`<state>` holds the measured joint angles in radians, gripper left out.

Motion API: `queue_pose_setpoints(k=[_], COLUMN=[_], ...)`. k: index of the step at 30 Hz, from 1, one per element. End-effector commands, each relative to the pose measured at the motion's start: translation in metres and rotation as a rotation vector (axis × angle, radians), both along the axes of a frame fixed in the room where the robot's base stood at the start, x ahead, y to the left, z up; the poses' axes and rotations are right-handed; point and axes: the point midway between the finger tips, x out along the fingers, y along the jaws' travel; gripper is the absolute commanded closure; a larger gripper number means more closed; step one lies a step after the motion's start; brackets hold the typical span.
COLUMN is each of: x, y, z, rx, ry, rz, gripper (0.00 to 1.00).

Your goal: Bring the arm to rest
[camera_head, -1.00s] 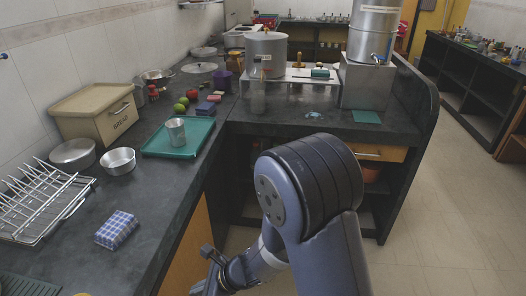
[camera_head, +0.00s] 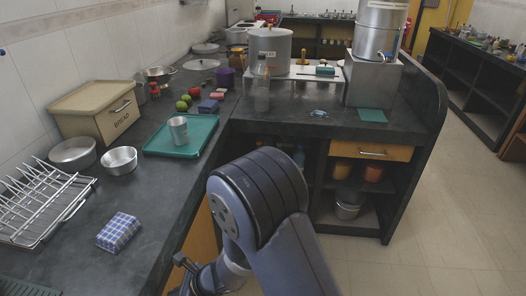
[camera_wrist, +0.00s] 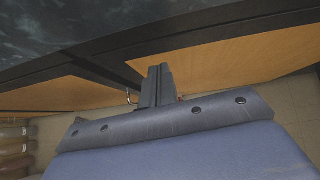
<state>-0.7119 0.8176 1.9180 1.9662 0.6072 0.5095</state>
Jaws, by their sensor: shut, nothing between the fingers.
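My gripper (camera_head: 180,268) is low at the bottom edge of the head view, beside the wooden front of the left counter (camera_head: 203,240) and below its top. In the wrist view my gripper (camera_wrist: 158,70) shows its two fingers together, shut and empty. My arm is folded, with its large dark joint in the lower middle of the head view. Part of the gripper is cut off by the lower frame edge in the head view.
The counter holds a blue checked packet (camera_head: 118,232), a wire rack (camera_head: 40,203), metal bowls, a bread box (camera_head: 98,110) and a steel cup (camera_head: 178,130) on a green tray (camera_head: 160,146). Open floor (camera_head: 450,200) lies right.

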Motion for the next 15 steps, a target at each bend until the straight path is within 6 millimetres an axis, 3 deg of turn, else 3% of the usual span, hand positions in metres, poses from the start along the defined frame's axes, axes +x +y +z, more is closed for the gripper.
queue_pose_setpoints(k=[15], x=[0.005], y=[-0.086], z=[0.004], rx=[-0.001], ry=[0.001], rz=[0.079], gripper=[1.00])
